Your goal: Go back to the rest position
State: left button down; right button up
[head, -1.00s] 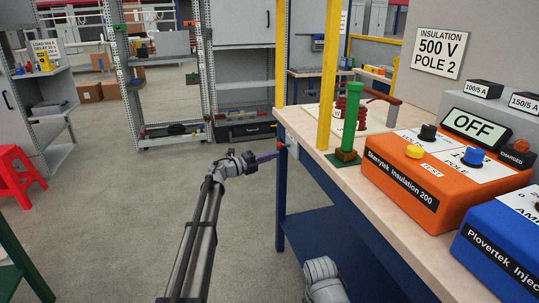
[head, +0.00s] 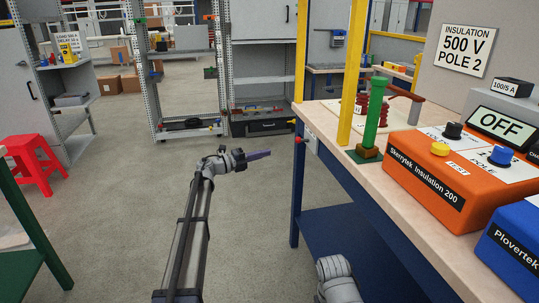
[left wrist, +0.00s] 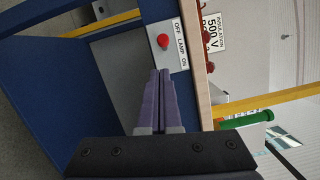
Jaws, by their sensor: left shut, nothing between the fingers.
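My left gripper (head: 258,155) is stretched out over the floor in the head view, to the left of the workbench (head: 352,140). Its purple fingers are together with nothing between them, and they touch nothing in the head view. In the left wrist view the closed fingers (left wrist: 160,100) point toward a panel with a red button (left wrist: 164,41) and an "OFF LAMP ON" label. My right gripper is not in view. A grey rounded arm part of mine shows at the bottom of the head view.
The bench carries an orange Skerrytek insulation tester (head: 440,180) reading OFF, a blue box (head: 515,245), a green post (head: 376,115) and a yellow upright (head: 352,75). A red stool (head: 30,160) and green table leg (head: 35,230) stand left. Open floor lies between.

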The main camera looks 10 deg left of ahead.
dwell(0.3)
pick_arm(q)
jog(key=d+r+n+t+y, duration=0.3)
jog(key=n+t+y, duration=0.5)
jog(key=n, duration=0.3)
jog(key=s+d+f+n+g+y, duration=0.2)
jog(key=s+f+n+g+y, duration=0.3)
jog(key=s+f+n, duration=0.3)
jog(key=s+d+f+n+g+y, duration=0.35)
jog(key=s+f+n+y, duration=0.2)
jog(key=s+f, duration=0.45)
jog(key=s+d+f+n+g+h, duration=0.1)
jog(key=s+d+f+g, duration=0.25)
jog(key=s, duration=0.65)
jog(key=s+d+f+g+h, duration=0.15)
jog(key=s+g, duration=0.25)
jog(key=s, duration=0.5)
jog(key=s+d+f+n+g, duration=0.1)
jog(key=s+d+f+g, duration=0.25)
jog(key=s, duration=0.65)
notch_tip(320, 180, up, 32)
jog(key=p, duration=3.1)
jog(key=shift+r+p, duration=0.2)
jog(key=shift+p, duration=0.1)
jog(key=shift+w+a, duration=0.1)
